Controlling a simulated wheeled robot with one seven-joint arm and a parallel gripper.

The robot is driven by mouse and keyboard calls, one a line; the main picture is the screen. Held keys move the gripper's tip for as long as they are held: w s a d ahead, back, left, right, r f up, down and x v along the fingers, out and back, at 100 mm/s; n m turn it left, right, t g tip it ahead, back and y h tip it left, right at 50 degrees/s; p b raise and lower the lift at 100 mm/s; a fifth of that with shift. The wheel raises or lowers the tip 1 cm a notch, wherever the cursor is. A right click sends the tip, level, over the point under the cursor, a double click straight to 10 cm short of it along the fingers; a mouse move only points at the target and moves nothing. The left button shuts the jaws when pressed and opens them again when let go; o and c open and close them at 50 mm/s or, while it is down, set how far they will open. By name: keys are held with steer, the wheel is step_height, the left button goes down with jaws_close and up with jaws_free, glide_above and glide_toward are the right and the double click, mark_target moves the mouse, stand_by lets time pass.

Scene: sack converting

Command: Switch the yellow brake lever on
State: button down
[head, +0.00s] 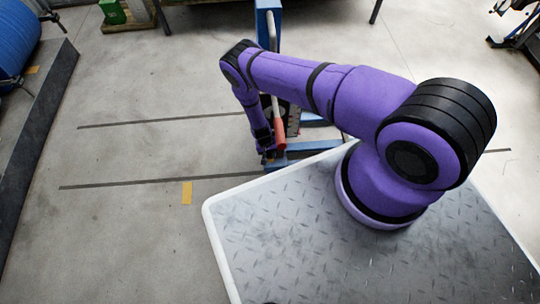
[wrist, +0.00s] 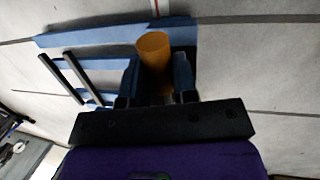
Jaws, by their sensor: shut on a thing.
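The yellow brake lever (wrist: 153,46) shows in the wrist view as a rounded orange-yellow grip between the two fingers of my gripper (wrist: 157,76). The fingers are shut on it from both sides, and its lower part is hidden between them. In the head view my gripper (head: 265,147) is low beside the blue stand, left of a red-gripped handle (head: 279,125). The yellow lever cannot be made out in the head view. Whether it is on or off cannot be told.
The blue stand has an upright post (head: 268,22) and low blue feet (head: 310,146) on the concrete floor. A blue drum (head: 15,38) is at the far left, and a green object (head: 112,11) is at the back.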

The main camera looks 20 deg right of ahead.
steer(key=shift+w+r+g, duration=0.15)
steer(key=shift+r+g, duration=0.25)
steer(key=c, duration=0.9)
jaws_free()
